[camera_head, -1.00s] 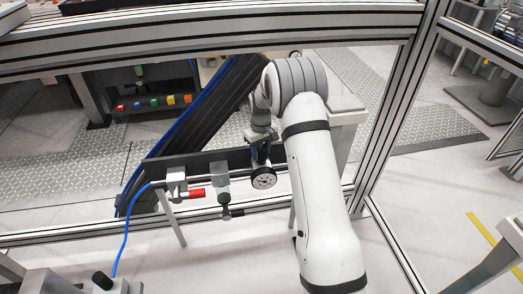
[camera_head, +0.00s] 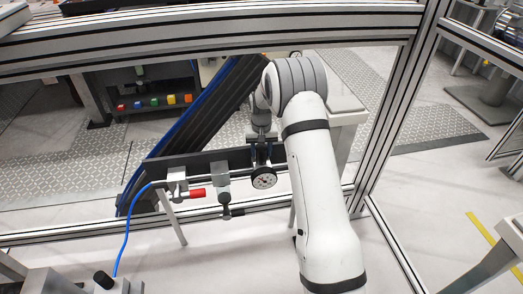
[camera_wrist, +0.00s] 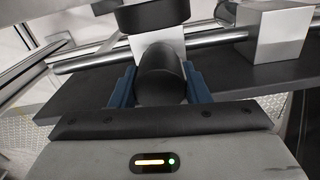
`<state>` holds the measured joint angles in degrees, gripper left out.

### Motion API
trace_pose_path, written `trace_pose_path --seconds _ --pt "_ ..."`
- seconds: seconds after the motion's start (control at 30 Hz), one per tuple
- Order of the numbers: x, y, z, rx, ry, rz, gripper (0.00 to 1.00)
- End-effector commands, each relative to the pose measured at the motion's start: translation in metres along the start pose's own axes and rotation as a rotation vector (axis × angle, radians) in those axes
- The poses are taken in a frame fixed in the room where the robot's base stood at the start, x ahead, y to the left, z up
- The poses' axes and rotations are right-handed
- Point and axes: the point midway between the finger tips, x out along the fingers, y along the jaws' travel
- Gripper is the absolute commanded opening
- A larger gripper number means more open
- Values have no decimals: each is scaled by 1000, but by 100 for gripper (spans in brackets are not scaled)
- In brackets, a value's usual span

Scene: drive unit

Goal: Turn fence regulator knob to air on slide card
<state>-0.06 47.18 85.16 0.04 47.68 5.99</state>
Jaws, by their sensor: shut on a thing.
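The fence regulator shows as a black-rimmed gauge with a white dial (camera_head: 264,179) on the pipe of the fence rail. Its dark rounded knob (camera_wrist: 160,74) stands between the blue fingers in the wrist view. My gripper (camera_wrist: 160,90) is shut on this knob, with one finger on each side. In the head view my gripper (camera_head: 264,152) is just above and behind the gauge, partly hidden by my arm. A red-handled valve (camera_head: 196,193) sits on the pipe to the left. No slide card can be made out.
A grey block fitting with a black lever (camera_head: 226,203) is between the valve and gauge. A blue hose (camera_head: 125,240) hangs at left. Aluminium frame beams (camera_head: 240,30) cross above and stand at right. A dark conveyor (camera_head: 195,130) slopes behind the rail.

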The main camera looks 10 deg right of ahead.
Motion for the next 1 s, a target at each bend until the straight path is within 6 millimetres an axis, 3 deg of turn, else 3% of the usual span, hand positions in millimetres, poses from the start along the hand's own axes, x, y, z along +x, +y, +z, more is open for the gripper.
trace_pose_path --seconds 0.4,0.43,0.63,1.0 --pt "-1 1 -1 8 2 1 19" --pt "-1 1 -1 8 2 1 45" --pt "0 1 0 7 1 1 61" --pt "-8 0 -1 7 3 0 64"
